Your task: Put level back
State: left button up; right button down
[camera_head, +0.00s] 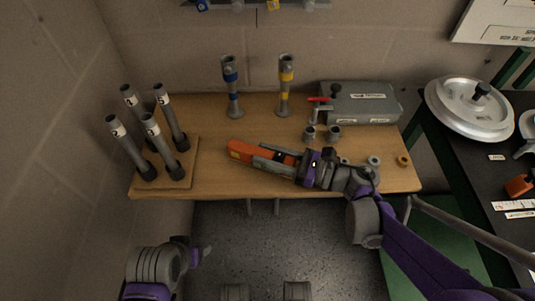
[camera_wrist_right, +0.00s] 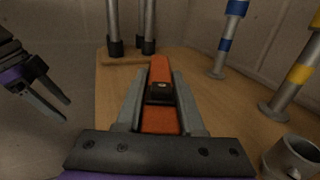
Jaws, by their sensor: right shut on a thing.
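The level (camera_head: 243,152) is a long orange-red bar over the front middle of the wooden table. My right gripper (camera_head: 272,160) is shut on it, with a finger along each side. The level also shows between the fingers in the right wrist view (camera_wrist_right: 161,72), with a dark block on top. I cannot tell whether it touches the table. My left gripper (camera_head: 205,250) is empty, off the table's front at the lower left. Its fingers show apart in the right wrist view (camera_wrist_right: 48,98).
The wooden table (camera_head: 190,108) holds a board with several dark posts at left, a blue-banded post (camera_head: 232,90), a yellow-banded post (camera_head: 285,88) and a grey box (camera_head: 362,104). Small grey rings and cups lie front right. A dark bench (camera_head: 470,170) stands at right.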

aim_at(295, 164)
jog(key=shift+r, duration=0.1)
jog(key=c, duration=0.5)
grip_release()
jog(key=shift+s+d, duration=0.1)
jog(key=shift+d, duration=0.05)
jog(key=p+v, duration=0.1)
jog(key=v, duration=1)
jog(key=shift+s+d, duration=0.15)
jog(key=shift+d, duration=0.2)
jog(key=shift+s, duration=0.1)
